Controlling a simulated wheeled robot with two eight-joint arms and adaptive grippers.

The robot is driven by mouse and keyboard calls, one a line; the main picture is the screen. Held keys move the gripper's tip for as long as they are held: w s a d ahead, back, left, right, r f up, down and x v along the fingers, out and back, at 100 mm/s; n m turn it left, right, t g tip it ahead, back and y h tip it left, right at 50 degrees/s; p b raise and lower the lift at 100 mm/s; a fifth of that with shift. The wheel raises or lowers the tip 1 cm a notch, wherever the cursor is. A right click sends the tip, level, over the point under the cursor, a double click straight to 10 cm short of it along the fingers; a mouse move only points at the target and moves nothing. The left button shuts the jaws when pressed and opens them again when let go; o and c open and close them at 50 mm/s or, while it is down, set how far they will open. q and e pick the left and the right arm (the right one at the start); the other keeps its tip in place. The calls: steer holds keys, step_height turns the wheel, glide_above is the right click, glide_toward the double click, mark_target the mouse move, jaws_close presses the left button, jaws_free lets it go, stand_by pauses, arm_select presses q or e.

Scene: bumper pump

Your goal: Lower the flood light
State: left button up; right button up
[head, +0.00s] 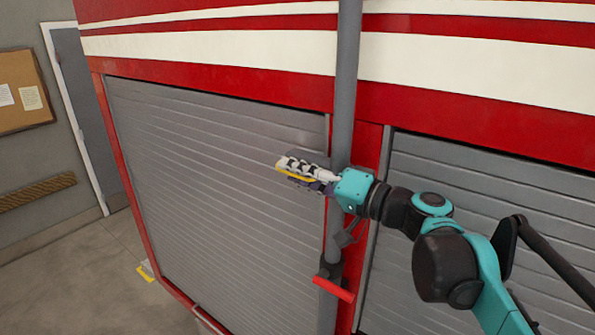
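A grey vertical pole (347,80) runs up the front of a red and white truck between two roller shutters. The lamp head of the flood light is not in view. A red handle (334,289) sticks out near the bottom of the pole, by a dark bracket. My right gripper (285,170) is in front of the left shutter, its fingers pointing left. Its wrist overlaps the pole in the picture, above the red handle; I cannot tell whether they touch. I see nothing held, and its finger gap is unclear. My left gripper is not in view.
The left roller shutter (200,150) and the right roller shutter (490,190) are closed.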

steer(key=shift+s, duration=0.1)
steer(key=shift+c, duration=0.2)
jaws_close()
step_height(320, 180, down, 19)
steer(key=b, duration=1.1)
steer(key=shift+b, duration=0.3)
steer(key=shift+r, duration=0.1)
steer(key=shift+c, duration=0.7)
jaws_free()
steer(key=shift+o, duration=0.9)
